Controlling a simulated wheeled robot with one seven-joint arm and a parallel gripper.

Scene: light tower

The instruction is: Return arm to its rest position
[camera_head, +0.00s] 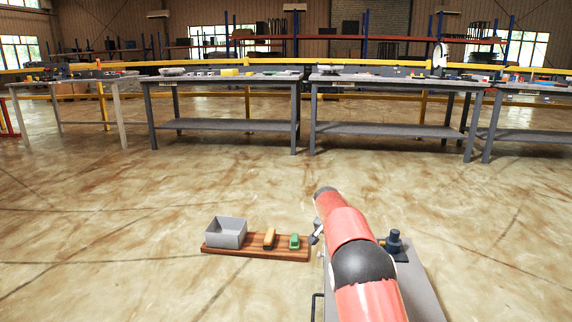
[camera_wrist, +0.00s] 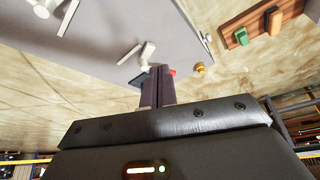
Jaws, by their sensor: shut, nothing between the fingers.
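My red and black arm (camera_head: 350,240) reaches forward from the bottom right in the head view, above a grey flat surface. My gripper (camera_wrist: 159,72) shows in the wrist view with its two dark fingers together and nothing between them. In the head view the gripper is mostly hidden by the arm. In the wrist view the fingertips appear over or near the edge of the grey surface (camera_wrist: 110,25), close to a white lever-like part (camera_wrist: 146,53). I cannot tell whether they touch it.
A wooden board (camera_head: 255,253) on the floor left of the arm holds a grey open box (camera_head: 226,232), an orange-yellow item (camera_head: 269,239) and a green item (camera_head: 294,241). A dark fitting (camera_head: 394,243) stands right of the arm. Workbenches (camera_head: 225,78) line the back; the floor between is clear.

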